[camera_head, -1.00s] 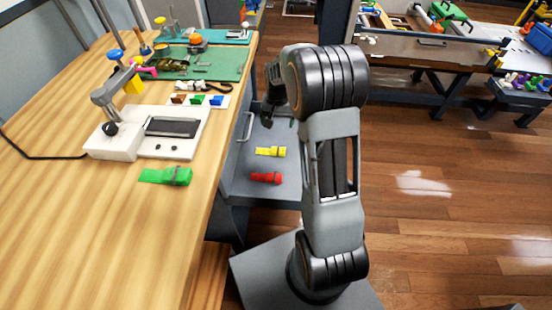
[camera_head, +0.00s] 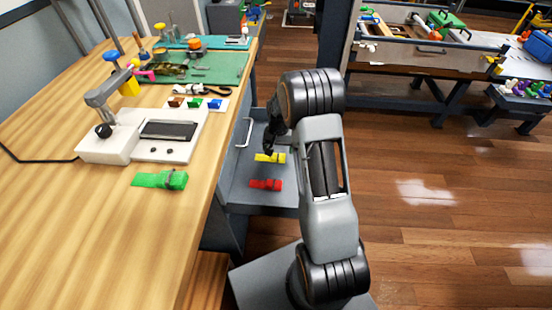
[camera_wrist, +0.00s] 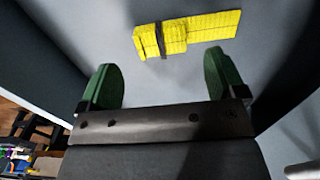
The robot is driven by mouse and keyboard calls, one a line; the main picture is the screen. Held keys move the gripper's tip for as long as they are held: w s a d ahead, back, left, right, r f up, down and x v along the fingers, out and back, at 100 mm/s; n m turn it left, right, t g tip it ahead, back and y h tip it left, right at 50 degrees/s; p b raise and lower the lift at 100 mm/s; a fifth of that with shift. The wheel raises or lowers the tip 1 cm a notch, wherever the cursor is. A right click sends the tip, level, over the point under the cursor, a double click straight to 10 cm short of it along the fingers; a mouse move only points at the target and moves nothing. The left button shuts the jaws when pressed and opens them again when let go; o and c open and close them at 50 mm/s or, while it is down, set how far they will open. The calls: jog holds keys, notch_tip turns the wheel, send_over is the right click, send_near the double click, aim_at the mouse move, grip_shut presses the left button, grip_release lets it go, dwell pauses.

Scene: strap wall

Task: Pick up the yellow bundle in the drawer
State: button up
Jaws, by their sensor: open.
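The yellow bundle (camera_head: 270,158) lies flat on the floor of the open grey drawer (camera_head: 262,206). In the wrist view the yellow bundle (camera_wrist: 187,34) has a dark band around its thicker left part and a flat tail to the right. My gripper (camera_head: 270,146) is over the drawer, close to the bundle in the head view. In the wrist view my gripper (camera_wrist: 162,82) shows two green fingers spread apart with nothing between them. The bundle appears beyond the fingertips, not touching them.
A red bundle (camera_head: 266,184) lies in the drawer nearer the front of the picture. A green bundle (camera_head: 160,180) lies on the wooden workbench (camera_head: 120,240) beside a white device (camera_head: 118,147). The drawer walls stand close on both sides in the wrist view.

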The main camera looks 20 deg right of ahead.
aim_at(278, 156)
notch_tip(278, 156, down, 5)
jog(key=shift+r+b, duration=0.2)
jog(key=shift+b, duration=0.35)
jog(key=shift+c, duration=0.2)
jog(key=c, duration=1)
jog(key=shift+r, duration=0.15)
